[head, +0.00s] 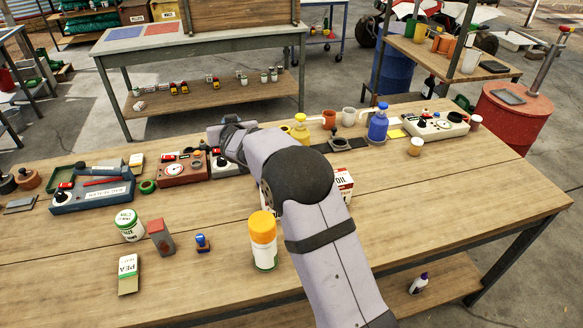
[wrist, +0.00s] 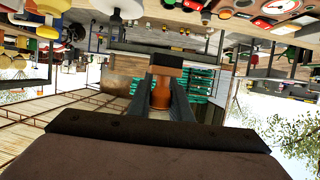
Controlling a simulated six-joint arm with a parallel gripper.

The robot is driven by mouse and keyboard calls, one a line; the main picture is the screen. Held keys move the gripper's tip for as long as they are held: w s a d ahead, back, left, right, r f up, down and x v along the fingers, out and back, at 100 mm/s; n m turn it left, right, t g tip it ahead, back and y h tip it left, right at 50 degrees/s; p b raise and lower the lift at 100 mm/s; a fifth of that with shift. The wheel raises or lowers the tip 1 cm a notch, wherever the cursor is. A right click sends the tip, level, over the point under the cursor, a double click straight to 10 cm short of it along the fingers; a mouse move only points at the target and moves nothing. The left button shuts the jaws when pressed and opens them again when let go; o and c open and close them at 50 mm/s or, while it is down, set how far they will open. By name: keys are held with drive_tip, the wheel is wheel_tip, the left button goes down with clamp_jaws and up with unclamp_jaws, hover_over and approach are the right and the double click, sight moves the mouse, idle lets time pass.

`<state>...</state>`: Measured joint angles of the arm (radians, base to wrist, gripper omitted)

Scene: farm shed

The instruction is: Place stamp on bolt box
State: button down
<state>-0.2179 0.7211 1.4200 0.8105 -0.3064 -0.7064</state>
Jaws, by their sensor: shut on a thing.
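My gripper (wrist: 160,92) is shut on a stamp-like thing (wrist: 161,95) with an orange-brown round handle and a dark block at its end. It is held clear of the bench in the wrist view, which looks upside down. In the head view my arm hides the fingers and the held thing. I cannot read a bolt label on any box. A small grey and red box (head: 161,237) stands at the front left of the bench. A small blue stamp-like thing (head: 202,243) stands to its right.
The wooden bench (head: 420,215) has free room at the right. A spray can with an orange cap (head: 263,240), a white and green tin (head: 129,225) and a PEA packet (head: 128,275) stand at the front. A blue bottle (head: 378,125) and several devices line the back.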

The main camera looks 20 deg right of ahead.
drive_tip(key=s+d+r+n+y+p, duration=0.1)
drive_tip(key=d+r+y, duration=0.1)
drive_tip(key=d, duration=0.7)
drive_tip(key=s+d+r+n+y, duration=0.1)
drive_tip(key=d+r+n, duration=0.1)
drive_tip(key=d, duration=0.7)
drive_tip(key=shift+m, duration=0.3)
drive_tip(key=shift+a+f+b, duration=0.2)
drive_tip(key=shift+f+b, duration=0.35)
drive_tip(key=shift+f, duration=8.35)
drive_tip(key=shift+f, duration=0.15)
drive_tip(key=c, duration=1.6)
unclamp_jaws()
